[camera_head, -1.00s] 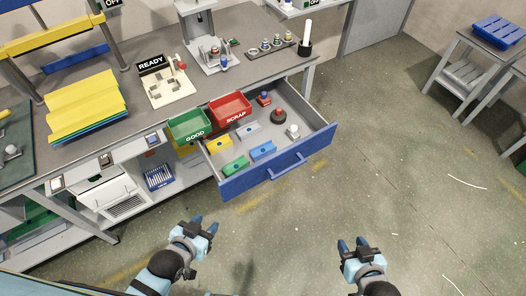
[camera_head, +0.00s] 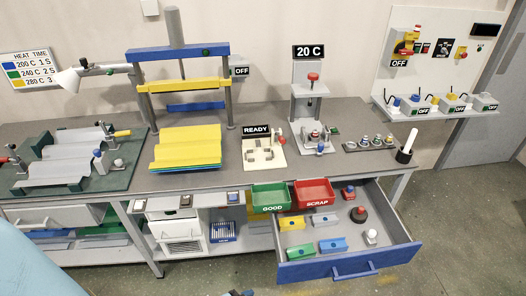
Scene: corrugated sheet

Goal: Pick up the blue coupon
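A blue block (camera_head: 332,245), which looks like the blue coupon, lies in the open drawer (camera_head: 402,256), near its front wall. It has a dark spot on top. A green block (camera_head: 300,251) lies to its left, a grey block (camera_head: 291,224) and a yellow block (camera_head: 259,227) behind. Only dark tips of what seems to be my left gripper (camera_head: 240,293) show at the bottom edge, in front of the drawer and apart from the blue block. Whether it is open is hidden. My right gripper is out of view.
The green GOOD bin (camera_head: 271,197) and red SCRAP bin (camera_head: 314,192) stand at the drawer's back. A black-based red knob (camera_head: 358,214) and a white-topped piece (camera_head: 371,236) lie at its right. The workbench (camera_head: 220,178) carries a press and stacked corrugated sheets (camera_head: 187,147).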

